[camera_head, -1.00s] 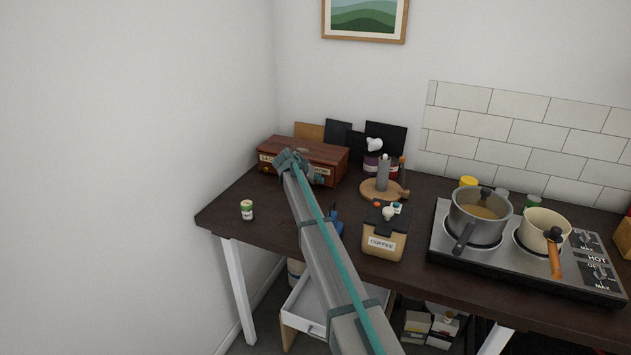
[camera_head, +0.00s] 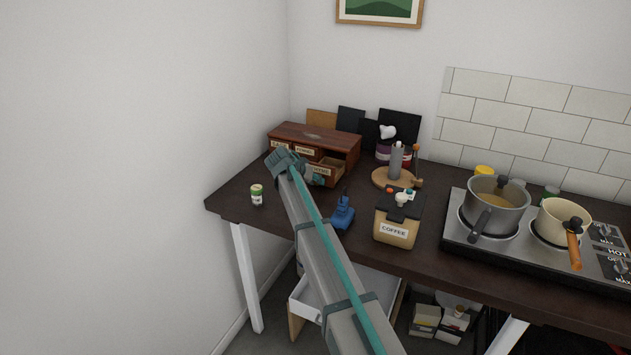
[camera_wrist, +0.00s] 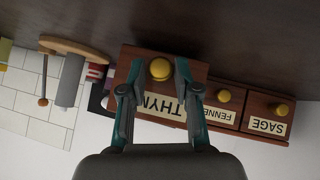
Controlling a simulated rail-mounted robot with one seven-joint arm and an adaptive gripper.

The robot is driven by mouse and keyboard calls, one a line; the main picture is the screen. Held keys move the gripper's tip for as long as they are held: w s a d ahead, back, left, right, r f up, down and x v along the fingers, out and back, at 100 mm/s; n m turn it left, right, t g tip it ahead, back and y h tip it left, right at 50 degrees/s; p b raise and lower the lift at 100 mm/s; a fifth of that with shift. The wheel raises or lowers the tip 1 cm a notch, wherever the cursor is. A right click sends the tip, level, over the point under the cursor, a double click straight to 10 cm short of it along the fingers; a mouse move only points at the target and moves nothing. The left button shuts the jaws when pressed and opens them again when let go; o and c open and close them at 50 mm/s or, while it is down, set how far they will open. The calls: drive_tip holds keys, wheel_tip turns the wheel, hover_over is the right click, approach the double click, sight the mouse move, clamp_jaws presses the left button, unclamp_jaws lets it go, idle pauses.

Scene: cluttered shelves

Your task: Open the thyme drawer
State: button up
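A small brown wooden spice chest (camera_head: 318,134) stands at the back left of the table. Its right drawer, the thyme drawer (camera_head: 325,172), is pulled out, with its inside partly visible in the head view. In the wrist view, upside down, the thyme drawer's front (camera_wrist: 200,72) stands nearer than the other two, with a yellow knob (camera_wrist: 160,69) and a partly hidden label. My gripper (camera_wrist: 159,75) is open, its fingers on either side of the knob with gaps visible. In the head view my gripper (camera_head: 287,163) is in front of the chest.
The fennel (camera_wrist: 222,112) and sage (camera_wrist: 268,120) drawers look shut. A small can (camera_head: 257,195) stands left of my arm. A blue object (camera_head: 342,214), a coffee container (camera_head: 397,218) and a wooden board (camera_head: 382,179) are to the right. A stove (camera_head: 455,230) with pots is farther right.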

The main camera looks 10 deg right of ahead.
drive_tip(key=shift+o, duration=1.2)
drive_tip(key=v, duration=1.2)
